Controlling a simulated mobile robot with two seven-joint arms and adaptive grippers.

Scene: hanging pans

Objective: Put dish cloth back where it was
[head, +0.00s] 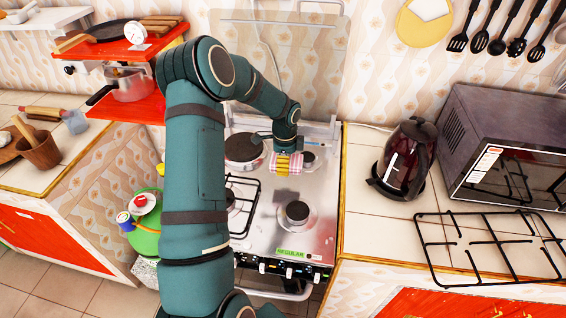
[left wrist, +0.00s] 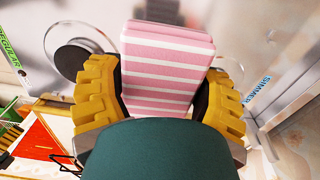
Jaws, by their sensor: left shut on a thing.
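The dish cloth (head: 288,163) is a folded block with pink and white stripes. It is over the back part of the stove (head: 320,200), near the back right burner; I cannot tell whether it touches the stove. My left gripper (head: 286,158) is shut on the dish cloth. In the left wrist view the dish cloth (left wrist: 168,65) sits between the yellow fingers of my left gripper (left wrist: 160,100), one finger on each side. My right gripper is not in view.
A dark burner (head: 243,149) is left of the dish cloth and another burner (head: 297,212) is in front. A dark red kettle (head: 404,160) and a microwave (head: 510,145) stand on the right counter. A black grate (head: 490,245) lies there too.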

